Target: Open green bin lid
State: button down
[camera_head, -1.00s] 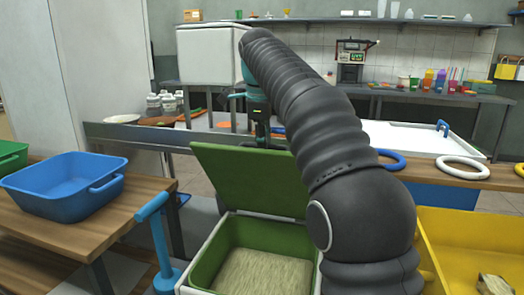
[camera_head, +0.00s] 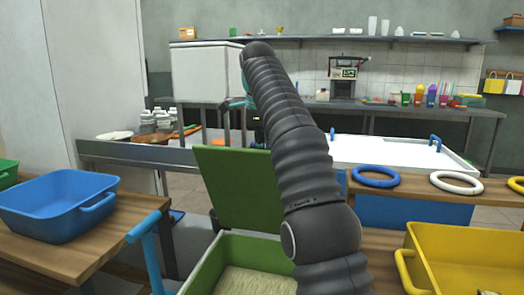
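The green bin (camera_head: 208,266) stands at the lower middle, with pale fibrous stuff inside. Its green lid (camera_head: 232,190) is raised and stands nearly upright at the bin's far side. My black arm reaches past the lid's right side toward the back.
A blue tub (camera_head: 60,205) sits on the wooden table at left, with a blue post (camera_head: 148,240) beside it. A yellow bin (camera_head: 460,262) is at lower right. Blue (camera_head: 376,177) and white (camera_head: 455,182) rings lie on a wooden ledge. A white box (camera_head: 205,72) stands behind.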

jog(key=shift+w+f, duration=0.15)
jog(key=shift+f, duration=0.2)
jog(key=c, duration=1.1)
grip_release()
jog(key=shift+w+d, duration=0.1)
jog(key=shift+w, duration=0.05)
jog(key=shift+r, duration=0.15)
jog(key=shift+s, duration=0.2)
